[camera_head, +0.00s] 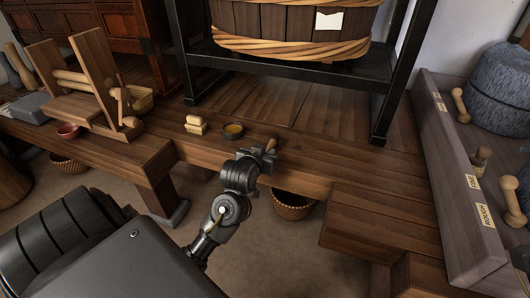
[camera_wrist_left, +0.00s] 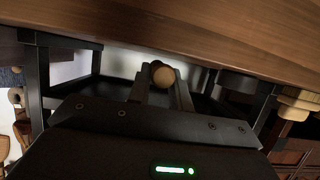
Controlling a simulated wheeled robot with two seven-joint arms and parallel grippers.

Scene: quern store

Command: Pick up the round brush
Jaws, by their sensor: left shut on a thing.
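My left gripper (camera_head: 262,155) is over the front edge of the wooden bench. It is shut on the round brush (camera_head: 270,145), of which only a short brown wooden piece shows past the fingers. My right gripper is in neither view.
A black frame (camera_head: 290,68) holds a large tub (camera_head: 290,22) behind. A basket (camera_head: 292,205) sits below the bench. A grey tray (camera_head: 460,190) is at right.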

